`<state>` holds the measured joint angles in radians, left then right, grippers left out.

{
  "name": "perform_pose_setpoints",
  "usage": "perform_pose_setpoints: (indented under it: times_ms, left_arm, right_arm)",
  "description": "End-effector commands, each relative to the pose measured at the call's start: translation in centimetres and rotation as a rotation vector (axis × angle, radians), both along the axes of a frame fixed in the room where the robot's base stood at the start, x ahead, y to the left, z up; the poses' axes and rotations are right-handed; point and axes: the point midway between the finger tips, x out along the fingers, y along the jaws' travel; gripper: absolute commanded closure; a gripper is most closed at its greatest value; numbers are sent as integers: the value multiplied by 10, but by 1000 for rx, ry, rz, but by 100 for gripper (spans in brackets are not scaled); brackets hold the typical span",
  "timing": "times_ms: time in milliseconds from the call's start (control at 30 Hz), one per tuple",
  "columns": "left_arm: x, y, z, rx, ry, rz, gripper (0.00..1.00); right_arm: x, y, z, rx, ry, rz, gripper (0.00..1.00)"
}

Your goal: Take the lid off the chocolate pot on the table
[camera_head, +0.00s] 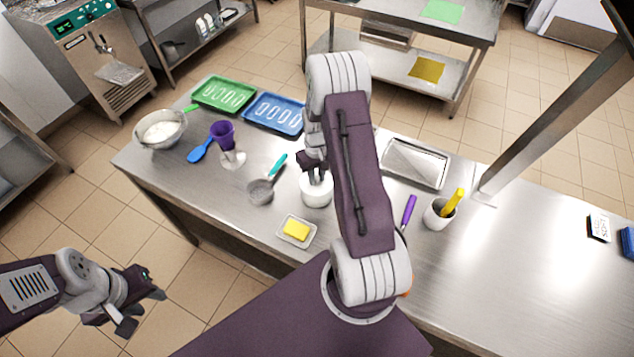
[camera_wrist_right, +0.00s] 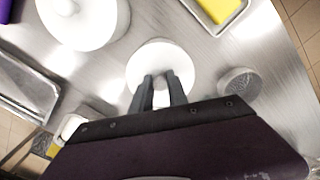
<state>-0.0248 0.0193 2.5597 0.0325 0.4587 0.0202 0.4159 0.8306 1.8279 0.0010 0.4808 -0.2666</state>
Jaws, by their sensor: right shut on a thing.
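A white round pot (camera_head: 317,194) stands on the steel table, partly behind my right arm in the head view. My right gripper (camera_head: 316,178) points down at its top. In the right wrist view the fingers (camera_wrist_right: 161,82) are shut around the middle of its white round lid (camera_wrist_right: 160,56), apparently on the knob, which they mostly hide. I cannot tell whether the lid is raised. Another white lidded pot (camera_wrist_right: 82,22) with a knob stands close by; my arm hides it in the head view. My left gripper (camera_head: 143,309) is open and empty, off the table's front left.
A butter dish (camera_head: 297,231) and a sieve (camera_head: 261,191) lie close to the pot. A steel tray (camera_head: 415,163), purple-handled tool (camera_head: 408,210) and utensil cup (camera_head: 437,214) are to the right. Green (camera_head: 224,95) and blue (camera_head: 273,113) molds lie behind. The table's right part is largely clear.

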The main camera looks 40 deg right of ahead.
Motion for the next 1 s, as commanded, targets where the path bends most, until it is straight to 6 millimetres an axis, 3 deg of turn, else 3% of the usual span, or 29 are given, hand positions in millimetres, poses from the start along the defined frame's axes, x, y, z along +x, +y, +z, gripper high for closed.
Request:
perform_pose_setpoints:
  times_ms: [367,633,1000]
  left_arm:
    - [0,0,-2,0,0,0,64]
    - [0,0,-18,0,0,0,64]
    - [0,0,-34,0,0,0,64]
  right_arm:
    - [0,0,3,0,0,0,100]
    - [2,0,41,-3,-4,0,100]
    - [83,7,87,0,-1,1,100]
